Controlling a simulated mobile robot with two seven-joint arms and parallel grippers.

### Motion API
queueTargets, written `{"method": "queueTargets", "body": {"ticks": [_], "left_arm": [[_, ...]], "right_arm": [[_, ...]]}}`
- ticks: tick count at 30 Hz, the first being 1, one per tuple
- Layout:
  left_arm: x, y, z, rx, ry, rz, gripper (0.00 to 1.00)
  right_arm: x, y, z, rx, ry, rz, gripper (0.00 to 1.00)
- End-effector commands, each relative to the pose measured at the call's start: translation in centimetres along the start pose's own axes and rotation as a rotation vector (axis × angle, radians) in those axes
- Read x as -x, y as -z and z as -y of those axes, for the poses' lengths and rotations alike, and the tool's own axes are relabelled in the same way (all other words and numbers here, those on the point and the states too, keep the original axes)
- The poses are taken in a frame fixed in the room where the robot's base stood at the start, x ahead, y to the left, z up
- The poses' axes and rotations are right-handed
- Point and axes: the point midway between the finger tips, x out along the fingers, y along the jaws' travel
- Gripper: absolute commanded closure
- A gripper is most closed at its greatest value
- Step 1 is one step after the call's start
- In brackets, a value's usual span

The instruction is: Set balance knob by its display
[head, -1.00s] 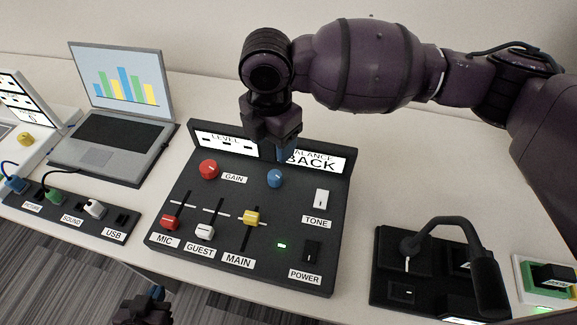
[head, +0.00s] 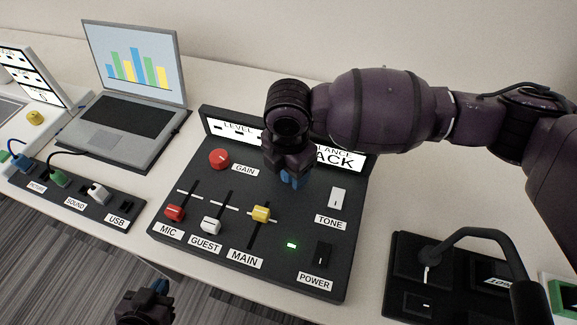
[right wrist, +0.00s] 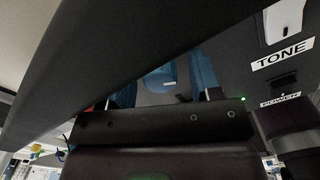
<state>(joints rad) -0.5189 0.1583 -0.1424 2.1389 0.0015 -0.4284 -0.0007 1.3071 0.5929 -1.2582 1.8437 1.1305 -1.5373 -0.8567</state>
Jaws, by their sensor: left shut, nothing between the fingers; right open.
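The mixer panel (head: 200,252) stands on the table in the head view. Its balance display (head: 352,160) is partly covered by my right arm; the letters "LANCE" and "ACK" show. My right gripper (head: 290,181) points down over the place of the blue balance knob, which is hidden in the head view. In the right wrist view the blue knob (right wrist: 161,79) shows between the two blue fingers, which stand open on either side of it. I cannot tell whether they touch it. My left gripper (head: 158,288) is shut and empty, low in front of the panel.
Near the knob are the red gain knob (head: 219,159), the white tone switch (head: 338,197), the black power switch (head: 323,254) and the yellow main slider (head: 261,214).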

Motion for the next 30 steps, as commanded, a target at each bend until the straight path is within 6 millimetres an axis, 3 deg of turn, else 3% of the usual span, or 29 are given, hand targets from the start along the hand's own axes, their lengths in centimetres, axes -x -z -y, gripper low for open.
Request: {"method": "queueTargets", "body": {"ticks": [8,18,30], "left_arm": [[0.11,-0.28,-0.06,0.007,0.003,0.006,1.00],[0.19,-0.51,-0.07,0.009,0.004,0.011,1.00],[0.43,0.21,0.17,0.000,0.004,-0.001,1.00]], "right_arm": [[-0.03,0.00,-0.01,0.000,-0.001,0.000,0.42],[-0.04,0.00,0.00,0.000,0.000,0.000,0.91],[0.18,0.00,-0.02,0.089,-0.001,0.002,0.91]]}}
